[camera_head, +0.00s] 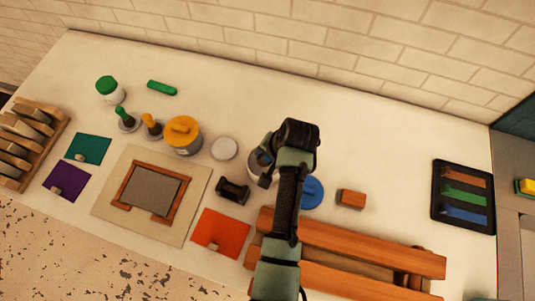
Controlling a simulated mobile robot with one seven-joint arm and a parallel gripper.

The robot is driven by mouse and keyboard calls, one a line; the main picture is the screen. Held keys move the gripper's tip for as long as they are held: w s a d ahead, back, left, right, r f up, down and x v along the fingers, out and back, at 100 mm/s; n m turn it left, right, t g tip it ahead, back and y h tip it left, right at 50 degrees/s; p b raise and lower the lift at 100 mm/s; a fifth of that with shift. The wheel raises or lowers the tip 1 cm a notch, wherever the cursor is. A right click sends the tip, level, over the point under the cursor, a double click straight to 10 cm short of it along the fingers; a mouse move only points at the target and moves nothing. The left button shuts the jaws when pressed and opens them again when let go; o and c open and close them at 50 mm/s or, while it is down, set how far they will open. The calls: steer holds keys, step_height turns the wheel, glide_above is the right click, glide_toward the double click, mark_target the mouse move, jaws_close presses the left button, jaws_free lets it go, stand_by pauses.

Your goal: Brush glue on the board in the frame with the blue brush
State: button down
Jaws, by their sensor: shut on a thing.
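My gripper (266,173) points down at an open-looking metal pot (254,160), which my arm partly covers. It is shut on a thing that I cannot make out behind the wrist. No blue brush shows clearly. The board (150,188) is a grey-brown panel inside a reddish-brown wooden frame (121,187), lying flat on a beige mat (106,208) left of my gripper. I cannot tell whether glue is on it.
A yellow-lidded pot (183,134), green brush (122,113), yellow brush (148,118), white disc (224,148) and black holder (232,190) stand near. A blue round lid (313,191) and wooden beams (360,240) lie right. The mat around the frame is clear.

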steer(key=shift+f, duration=0.65)
stand_by(2.1)
step_height(320, 180, up, 7)
steer(key=p, duration=0.6)
steer(key=shift+r+p, duration=0.15)
steer(key=shift+p, duration=0.25)
stand_by(0.6)
